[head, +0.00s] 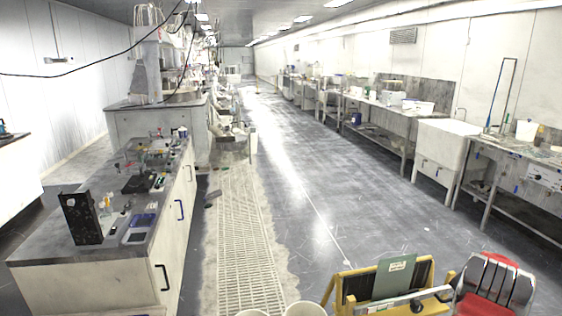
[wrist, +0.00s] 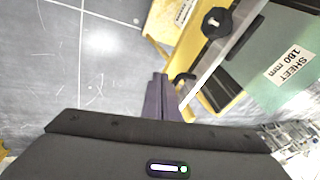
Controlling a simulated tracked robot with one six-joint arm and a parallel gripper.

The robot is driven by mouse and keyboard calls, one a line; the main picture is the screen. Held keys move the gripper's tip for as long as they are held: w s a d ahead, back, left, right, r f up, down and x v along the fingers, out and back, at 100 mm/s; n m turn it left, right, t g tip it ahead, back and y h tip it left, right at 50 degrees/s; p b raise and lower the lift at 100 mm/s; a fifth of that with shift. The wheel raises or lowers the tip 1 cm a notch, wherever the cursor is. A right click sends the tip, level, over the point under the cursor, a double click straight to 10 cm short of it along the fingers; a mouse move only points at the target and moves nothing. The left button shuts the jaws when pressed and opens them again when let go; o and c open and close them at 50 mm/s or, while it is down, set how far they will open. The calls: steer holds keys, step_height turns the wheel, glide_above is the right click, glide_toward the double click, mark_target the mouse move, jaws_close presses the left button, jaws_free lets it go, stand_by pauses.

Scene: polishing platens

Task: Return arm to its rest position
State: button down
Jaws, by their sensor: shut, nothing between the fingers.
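My gripper (wrist: 160,80) shows in the wrist view as two narrow dark purple fingers, pressed together with nothing between them. It points toward the grey floor, beside a yellow-framed item (wrist: 160,40). A green panel (wrist: 285,65) with a white label reading "SHEET 180 mm" lies to the right of the fingers. I cannot tell whether the fingers touch anything. In the head view I cannot make out the arm or gripper. The yellow frame (head: 428,306) and green panel (head: 393,279) sit at the bottom right there.
A red and grey slatted item (head: 495,288) stands right of the yellow frame. A lab bench (head: 95,255) with small instruments stands on the left. Steel tables (head: 520,150) and a white sink (head: 445,145) line the right wall. The aisle floor (head: 330,210) between is clear.

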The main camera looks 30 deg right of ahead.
steer(key=w+a+r+n+y, duration=0.1)
steer(key=w+a+r+n, duration=0.4)
steer(key=a, duration=0.8)
steer(key=w+a+r+g+y, duration=0.1)
steer(key=w+a+r, duration=0.1)
steer(key=a+r, duration=0.8)
steer(key=w+a+r+n+y, duration=0.1)
steer(key=w+a+r+n, duration=0.25)
steer(key=a, duration=1.15)
steer(key=s+a+r+n+t, duration=0.1)
steer(key=s+a+r+n, duration=0.2)
steer(key=a, duration=0.9)
steer(key=s+a+r+n+t, duration=0.1)
steer(key=s+a+r+n, duration=0.2)
steer(key=a, duration=1)
steer(key=s+a+r+n+t, duration=0.1)
steer(key=s+a+r+n, duration=0.2)
steer(key=a+r, duration=0.5)
steer(key=a+n, duration=0.1)
steer(key=a, duration=0.3)
steer(key=shift+s+a+r+y, duration=0.15)
steer(key=shift+a+r+y, duration=0.05)
steer(key=shift+r+y, duration=0.1)
steer(key=shift+n, duration=0.25)
